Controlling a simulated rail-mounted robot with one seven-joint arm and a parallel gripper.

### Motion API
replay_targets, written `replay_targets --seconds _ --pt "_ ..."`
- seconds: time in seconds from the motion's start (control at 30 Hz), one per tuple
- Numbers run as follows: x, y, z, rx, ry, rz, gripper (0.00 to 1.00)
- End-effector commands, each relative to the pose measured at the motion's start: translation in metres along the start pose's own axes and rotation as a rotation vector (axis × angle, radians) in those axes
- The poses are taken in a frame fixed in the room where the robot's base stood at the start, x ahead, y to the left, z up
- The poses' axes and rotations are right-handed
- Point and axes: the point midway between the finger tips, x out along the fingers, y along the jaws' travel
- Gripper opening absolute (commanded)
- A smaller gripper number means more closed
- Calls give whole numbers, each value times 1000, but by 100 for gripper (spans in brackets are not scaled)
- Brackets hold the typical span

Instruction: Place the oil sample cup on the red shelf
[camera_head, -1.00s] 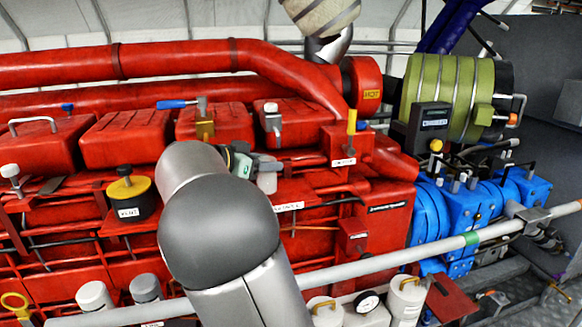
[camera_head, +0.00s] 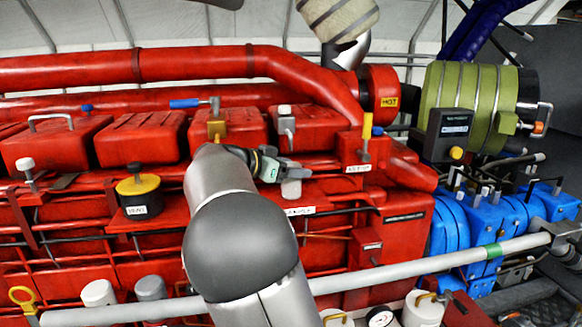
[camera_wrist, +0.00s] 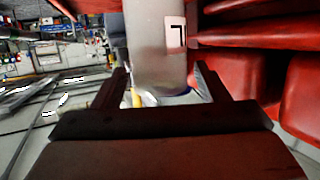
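The oil sample cup (camera_head: 291,184) appears as a small pale grey cylinder at my gripper, in front of the red engine. In the wrist view the grey cup (camera_wrist: 158,50), with a dark mark on its side, sits between my two dark fingers. My gripper (camera_head: 277,172) closes around it; it also shows in the wrist view (camera_wrist: 160,88). A red shelf-like ledge (camera_head: 335,197) runs along the engine just below and right of the cup. I cannot tell whether the cup touches it. My arm hides part of the ledge.
A black and yellow pot (camera_head: 138,191) stands on the engine to the left. A T-handled valve (camera_head: 287,124) rises behind the gripper. A grey rail (camera_head: 400,263) crosses in front. A flat red plate (camera_head: 466,311) lies at lower right beside white pots (camera_head: 422,310).

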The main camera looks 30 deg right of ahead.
Motion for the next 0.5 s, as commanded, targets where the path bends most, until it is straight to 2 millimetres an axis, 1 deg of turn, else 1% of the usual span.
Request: replay_targets --seconds 0.3,0.37,0.47,0.5 --pt "-1 0 -3 2 1 -2 67" --pt "-8 -1 -3 0 0 -3 67" --pt "-23 -1 -3 1 -1 -4 67" --pt "-32 -1 -3 1 -1 -5 67"
